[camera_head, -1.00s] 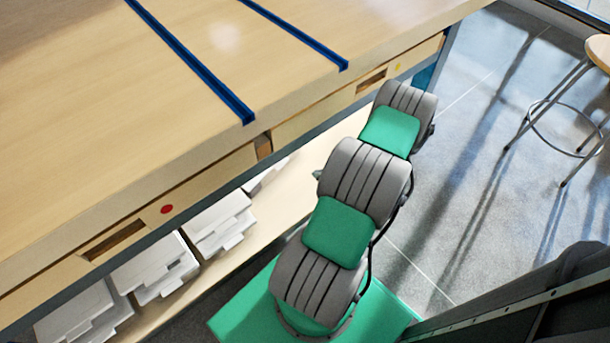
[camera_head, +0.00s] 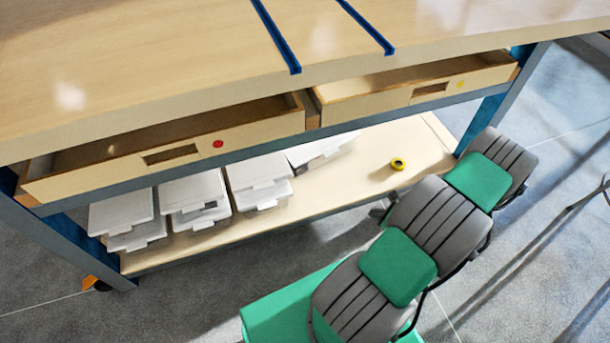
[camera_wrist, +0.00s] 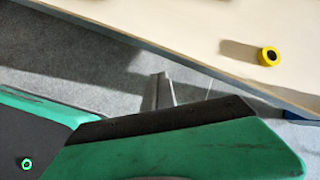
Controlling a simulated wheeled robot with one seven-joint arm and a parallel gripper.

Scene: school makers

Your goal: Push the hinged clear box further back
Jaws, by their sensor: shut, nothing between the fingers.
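No clear box with a visible hinge can be made out for certain. Several pale grey-white lidded boxes stand in stacks on the bench's lower shelf (camera_head: 310,210); one is the front box (camera_head: 195,190) in the middle stack. Another pale box (camera_head: 322,148) sits at the right end of the row, partly under the drawers. My gripper (camera_wrist: 165,88) shows in the wrist view as a small grey shape over the floor, shut and empty. In the head view my arm hides most of it, to the right of the boxes and apart from them.
A yellow tape roll (camera_head: 398,163) lies on the shelf's right part; it also shows in the wrist view (camera_wrist: 269,56). Two drawers, the left one (camera_head: 110,172) and the right one (camera_head: 440,92), show their insides above the shelf. The shelf between boxes and roll is bare.

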